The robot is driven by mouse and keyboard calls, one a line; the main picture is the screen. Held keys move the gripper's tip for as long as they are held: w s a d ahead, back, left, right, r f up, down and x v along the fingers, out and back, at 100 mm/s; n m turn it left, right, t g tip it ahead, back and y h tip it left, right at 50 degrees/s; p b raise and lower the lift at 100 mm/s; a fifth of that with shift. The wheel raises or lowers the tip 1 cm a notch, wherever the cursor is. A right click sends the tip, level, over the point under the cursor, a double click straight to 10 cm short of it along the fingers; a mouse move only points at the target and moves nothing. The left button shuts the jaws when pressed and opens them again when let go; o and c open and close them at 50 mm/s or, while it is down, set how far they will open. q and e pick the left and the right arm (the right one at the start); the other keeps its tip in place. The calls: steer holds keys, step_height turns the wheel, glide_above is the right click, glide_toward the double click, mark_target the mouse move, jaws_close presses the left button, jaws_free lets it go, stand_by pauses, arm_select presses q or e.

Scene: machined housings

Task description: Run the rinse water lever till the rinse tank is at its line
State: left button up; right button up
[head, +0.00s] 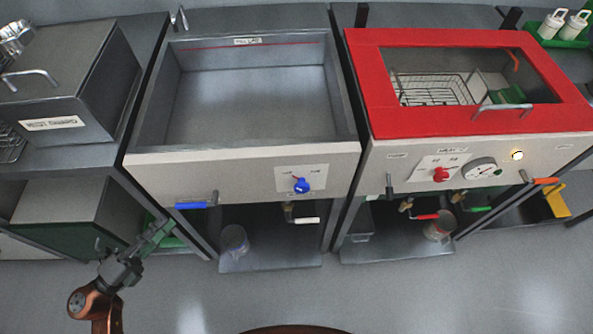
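The open grey tank (255,105), which I take as the rinse tank, has a red line (215,46) high on its back wall. Its floor looks plain grey and I cannot make out a water surface. A small tap (180,18) stands at its back left corner. A blue-handled lever (192,205) sticks out left under its front panel, and a white-handled lever (305,220) sits further right below. My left gripper (160,232) is below and left of the blue lever, apart from it; its fingers are too small to read. My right gripper is not in view.
A blue knob (301,185) is on the tank's front panel. At right, a red-lidded tank (420,122) has a wire basket, red knob (441,174), dial and lit lamp. Red, green and orange-handled levers hang below it. A grey cabinet (70,80) stands left. The floor in front is clear.

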mark_target(184, 204)
arm_select(q)
steer(key=shift+s+d+b+x, duration=0.1)
steer(key=shift+b+x, duration=0.4)
steer(key=shift+x, duration=1.5)
steer(key=shift+s+d+b+x, duration=0.1)
steer(key=shift+b+x, duration=0.35)
steer(key=shift+x, duration=1.5)
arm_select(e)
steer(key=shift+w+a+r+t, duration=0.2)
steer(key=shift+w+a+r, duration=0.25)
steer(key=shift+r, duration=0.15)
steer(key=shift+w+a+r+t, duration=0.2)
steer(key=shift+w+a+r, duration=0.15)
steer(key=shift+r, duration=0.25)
arm_select(q)
steer(key=shift+r, duration=0.15)
steer(key=shift+c, duration=0.2)
jaws_close()
